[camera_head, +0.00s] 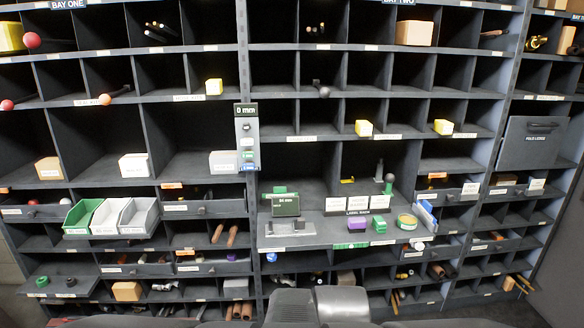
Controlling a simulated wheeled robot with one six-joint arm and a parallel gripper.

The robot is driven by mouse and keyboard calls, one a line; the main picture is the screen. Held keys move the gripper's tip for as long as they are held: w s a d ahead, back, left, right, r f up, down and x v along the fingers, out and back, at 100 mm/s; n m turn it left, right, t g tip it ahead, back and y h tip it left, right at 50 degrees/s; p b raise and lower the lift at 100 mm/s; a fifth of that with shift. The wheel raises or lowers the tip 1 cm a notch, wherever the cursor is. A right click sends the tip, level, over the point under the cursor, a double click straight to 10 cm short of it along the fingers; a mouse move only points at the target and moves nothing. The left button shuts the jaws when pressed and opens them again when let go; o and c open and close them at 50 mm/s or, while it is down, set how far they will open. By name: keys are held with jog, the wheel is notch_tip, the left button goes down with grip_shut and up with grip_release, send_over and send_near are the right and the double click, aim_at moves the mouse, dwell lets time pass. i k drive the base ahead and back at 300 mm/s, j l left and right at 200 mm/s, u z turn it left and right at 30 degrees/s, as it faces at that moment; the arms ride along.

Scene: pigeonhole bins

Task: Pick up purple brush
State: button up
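A small purple block-like thing (356,225) lies on the pull-out shelf (325,239) in the middle, in front of the label rack. It may be the purple brush, but it is too small to tell. A green piece (379,224) sits just to its right. Another small purple thing (232,257) lies in a low bin left of the centre post, and its kind is unclear. My gripper is not in view; only dark and grey parts of my own body show at the bottom edge.
The pull-out shelf also bears a green-and-grey device (285,203), a grey stand (289,228) and a round green-rimmed tin (407,221). Green, white and grey open trays (110,216) jut out at left. A gauge panel (247,137) hangs on the centre post.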

aim_at(355, 225)
jog(key=i+l+u, duration=0.3)
jog(key=i+l, duration=0.15)
jog(key=i, duration=0.15)
jog(key=i+l+u, duration=0.3)
jog(key=i+l, duration=0.2)
jog(key=l, duration=0.1)
